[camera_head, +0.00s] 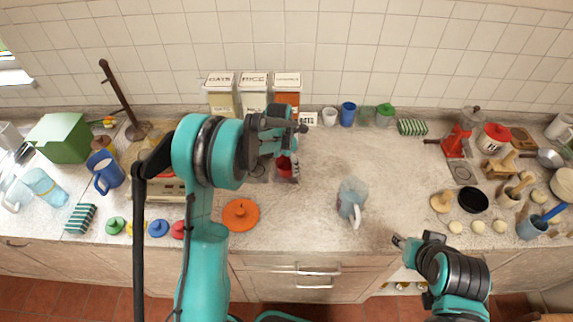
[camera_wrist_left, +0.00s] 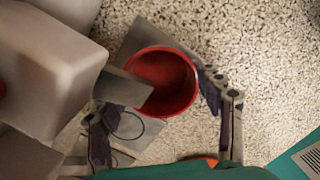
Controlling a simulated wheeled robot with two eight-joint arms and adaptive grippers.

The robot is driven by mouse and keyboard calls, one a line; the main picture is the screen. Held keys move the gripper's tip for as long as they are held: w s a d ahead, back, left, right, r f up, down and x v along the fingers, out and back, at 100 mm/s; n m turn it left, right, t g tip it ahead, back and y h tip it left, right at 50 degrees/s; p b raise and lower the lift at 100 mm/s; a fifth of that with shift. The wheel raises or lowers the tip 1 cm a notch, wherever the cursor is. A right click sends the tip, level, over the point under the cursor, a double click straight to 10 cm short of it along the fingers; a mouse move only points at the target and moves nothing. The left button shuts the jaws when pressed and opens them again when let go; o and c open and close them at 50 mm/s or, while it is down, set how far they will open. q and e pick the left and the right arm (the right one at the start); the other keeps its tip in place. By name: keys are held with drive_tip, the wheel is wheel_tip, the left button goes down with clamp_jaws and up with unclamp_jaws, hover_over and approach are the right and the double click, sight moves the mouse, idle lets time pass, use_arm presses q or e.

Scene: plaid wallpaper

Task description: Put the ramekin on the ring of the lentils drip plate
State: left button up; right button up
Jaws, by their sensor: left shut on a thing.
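A red ramekin (camera_head: 284,168) is at my left gripper (camera_head: 288,158) in the head view, below the dispensers; my arm covers part of the area. In the left wrist view the ramekin (camera_wrist_left: 178,80) is between the two fingers of my left gripper (camera_wrist_left: 165,105), which is shut on it. Its open top faces the camera, and a grey spout (camera_wrist_left: 122,88) overlaps its rim. A grey plate (camera_wrist_left: 145,38) shows beyond and partly under it. Another grey plate with a thin dark ring (camera_wrist_left: 130,125) lies beside it. My right gripper (camera_head: 399,241) is low at the right; its fingers are unclear.
Dispensers labelled oats (camera_head: 221,95), rice (camera_head: 253,93) and a third with orange contents (camera_head: 287,95) stand at the wall. An orange lid (camera_head: 241,214) and a blue-grey jug (camera_head: 351,199) stand nearby. Counter between the jug and right-hand items is clear.

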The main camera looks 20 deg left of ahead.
use_arm(q)
drive_tip(key=shift+s+r, duration=0.1)
drive_tip(key=o, duration=1.2)
drive_tip(key=shift+f, duration=0.2)
drive_tip(key=shift+r, duration=0.1)
